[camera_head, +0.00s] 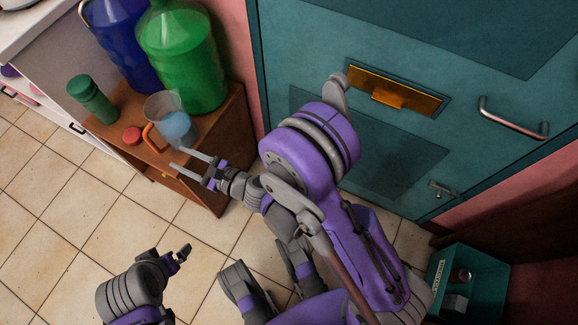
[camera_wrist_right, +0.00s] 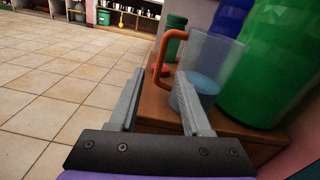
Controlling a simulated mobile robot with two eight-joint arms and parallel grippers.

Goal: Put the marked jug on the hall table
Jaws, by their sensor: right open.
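A clear jug (camera_head: 163,107) with an orange handle (camera_head: 152,138) and a blue lower part stands on a brown wooden table (camera_head: 205,160). It also shows in the right wrist view (camera_wrist_right: 213,62), with its handle (camera_wrist_right: 164,48) just beyond and between the fingertips. My right gripper (camera_head: 178,160) is open and empty, close to the jug on its near side. I cannot tell whether a finger touches the handle. My left gripper (camera_head: 184,254) is low over the tiled floor, away from the table; its jaws are too small to read.
A green bottle (camera_head: 185,60) and a blue bottle (camera_head: 122,45) stand behind the jug. A dark green container (camera_head: 92,101) and a red lid-like disc (camera_head: 131,135) are beside it. A teal door (camera_head: 420,60) is behind. A teal box (camera_head: 490,275) stands at lower right.

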